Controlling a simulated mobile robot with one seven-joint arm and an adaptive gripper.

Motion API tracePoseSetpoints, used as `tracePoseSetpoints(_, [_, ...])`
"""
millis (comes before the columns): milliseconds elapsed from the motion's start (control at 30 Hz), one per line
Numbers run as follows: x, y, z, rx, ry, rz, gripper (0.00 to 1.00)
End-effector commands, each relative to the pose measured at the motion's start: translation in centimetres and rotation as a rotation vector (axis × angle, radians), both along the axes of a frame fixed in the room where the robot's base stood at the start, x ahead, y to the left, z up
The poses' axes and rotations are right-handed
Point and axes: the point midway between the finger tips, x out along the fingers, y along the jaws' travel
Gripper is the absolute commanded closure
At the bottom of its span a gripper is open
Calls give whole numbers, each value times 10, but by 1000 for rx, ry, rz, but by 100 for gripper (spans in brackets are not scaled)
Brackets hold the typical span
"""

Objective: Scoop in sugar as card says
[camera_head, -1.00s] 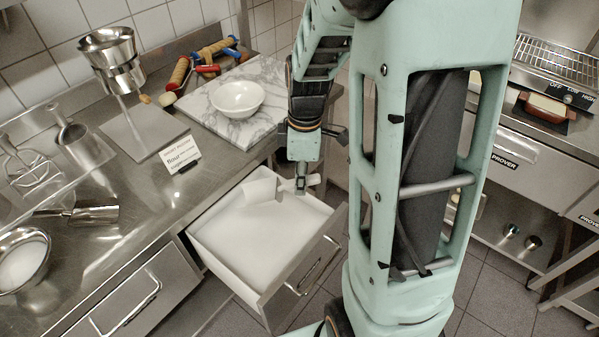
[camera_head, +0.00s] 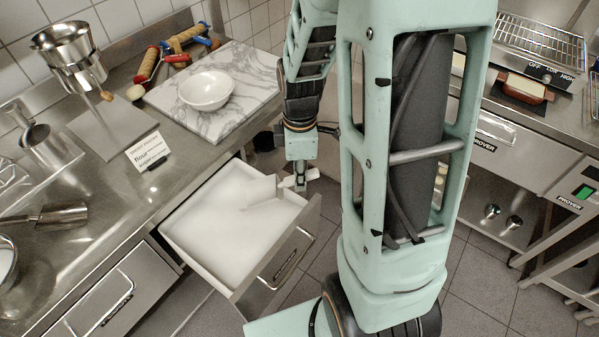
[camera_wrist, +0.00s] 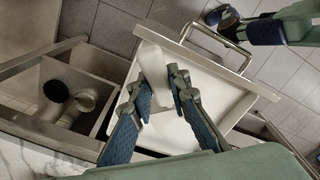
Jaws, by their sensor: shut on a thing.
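The open drawer (camera_head: 183,255) holds a smooth white powder (camera_head: 225,230); it also shows in the wrist view (camera_wrist: 232,113). My gripper (camera_head: 299,182) is at the drawer's right side in the head view. In the wrist view its blue-padded fingers (camera_wrist: 158,82) are shut on a pale scoop (camera_wrist: 151,62), which shows in the head view (camera_head: 263,188) over the powder. Whether the scoop holds powder cannot be told. A card (camera_head: 147,150) stands on the counter; "flour" is legible, the rest too small to read. A white bowl (camera_head: 206,91) sits on a marble board (camera_head: 185,118).
A metal scoop (camera_head: 62,214) and a cut-off bowl with white contents (camera_head: 6,262) are at the counter's left. Bins (camera_wrist: 70,97) adjoin the drawer in the wrist view.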

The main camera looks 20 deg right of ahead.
Motion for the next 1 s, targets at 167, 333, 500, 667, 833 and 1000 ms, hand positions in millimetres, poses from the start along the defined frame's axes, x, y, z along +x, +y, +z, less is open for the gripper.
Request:
tracePoseSetpoints(167, [0, 1, -7, -1, 0, 1, 100])
tracePoseSetpoints(333, [1, 2, -18, -4, 1, 1, 100])
tracePoseSetpoints(500, [1, 4, -32, -7, 2, 2, 100])
tracePoseSetpoints(667, [1, 5, -44, -9, 4, 0, 100])
tracePoseSetpoints(833, [2, 7, -58, -13, 4, 1, 100])
tracePoseSetpoints(1000, [3, 9, -71, -15, 4, 1, 100])
